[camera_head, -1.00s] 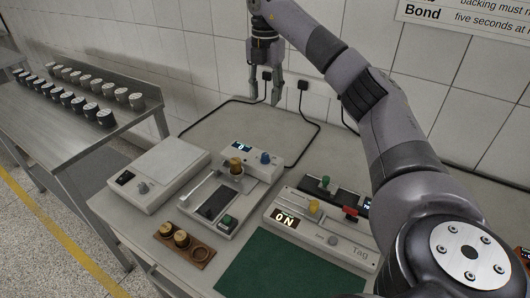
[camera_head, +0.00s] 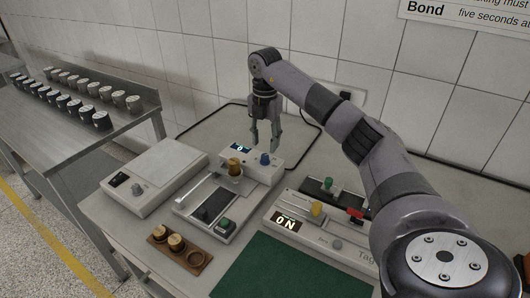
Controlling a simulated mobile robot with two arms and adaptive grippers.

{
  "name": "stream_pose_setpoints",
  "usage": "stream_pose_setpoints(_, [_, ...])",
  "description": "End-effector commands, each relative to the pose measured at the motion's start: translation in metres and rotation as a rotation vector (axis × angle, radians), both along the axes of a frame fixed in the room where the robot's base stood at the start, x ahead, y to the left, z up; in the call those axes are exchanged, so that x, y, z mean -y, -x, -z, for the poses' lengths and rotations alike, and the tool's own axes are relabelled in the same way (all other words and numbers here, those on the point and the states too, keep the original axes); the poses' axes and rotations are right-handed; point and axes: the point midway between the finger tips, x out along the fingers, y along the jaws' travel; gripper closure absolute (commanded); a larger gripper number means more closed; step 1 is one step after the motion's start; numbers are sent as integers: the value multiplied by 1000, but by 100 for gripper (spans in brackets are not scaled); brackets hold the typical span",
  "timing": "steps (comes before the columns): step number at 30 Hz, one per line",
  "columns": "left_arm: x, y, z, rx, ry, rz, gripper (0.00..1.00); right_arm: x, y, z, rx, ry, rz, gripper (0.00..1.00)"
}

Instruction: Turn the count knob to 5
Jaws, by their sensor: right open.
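My left gripper is not in view.
A scale-like box (camera_head: 155,172) stands at the left. A wooden holder (camera_head: 196,262) with brass pieces lies in front. A metal table (camera_head: 75,150) holds several dark-and-white cups.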

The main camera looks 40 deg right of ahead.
Motion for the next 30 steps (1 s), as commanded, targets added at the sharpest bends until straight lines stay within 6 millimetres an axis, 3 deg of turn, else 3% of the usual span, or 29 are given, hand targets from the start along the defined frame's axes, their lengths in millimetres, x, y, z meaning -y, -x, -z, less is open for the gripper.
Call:
stream_pose_setpoints(3, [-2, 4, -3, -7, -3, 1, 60, 0, 1, 22, -4, 0, 0, 59])
stream_pose_setpoints(10, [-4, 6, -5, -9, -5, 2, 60, 0, 0, 46, -1, -1, -1, 59])
stream_pose_setpoints(20, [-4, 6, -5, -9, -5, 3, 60, 0, 0, 50, 1, 0, -1, 59])
stream_pose_setpoints(30, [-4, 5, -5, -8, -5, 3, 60, 0, 0, 49, 1, 0, -1, 81])
